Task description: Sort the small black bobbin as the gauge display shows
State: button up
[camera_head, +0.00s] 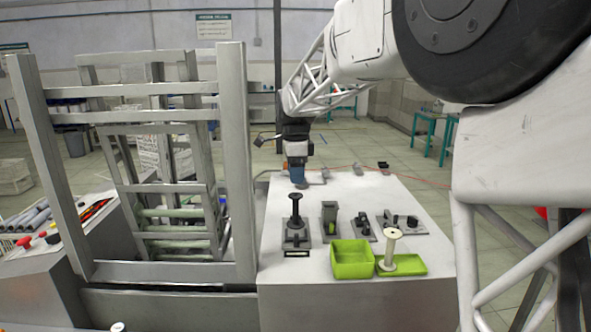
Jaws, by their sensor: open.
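A black bobbin-like piece (295,212) stands upright on a dark base at the left of the white table; I cannot tell whether it is the small black bobbin or part of a fixture. Beside it is a grey upright device (330,214) with a small yellow-green spot low on its front; any display reading is too small to tell. An open green box (353,272) stands at the front edge. A shallow green tray (417,263) is right of it, with a cream spool (390,247) upright on it. My gripper (297,182) is over the table's back part, open, apart from these things; its fingers are small and unclear.
Two low dark fixtures, one in the middle (362,228) and one at the right (402,220), sit behind the green containers. A small dark block (382,165) lies at the back right. A tall grey metal frame (240,160) stands left of the table. The table's middle back is mostly clear.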

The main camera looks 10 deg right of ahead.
aim_at(296, 195)
jog(key=shift+f, duration=3.35)
jog(key=shift+c, duration=0.2)
jog(key=c, duration=0.6)
jog(key=shift+r, duration=0.2)
jog(key=shift+r, duration=2.4)
jog(key=shift+d, duration=0.1)
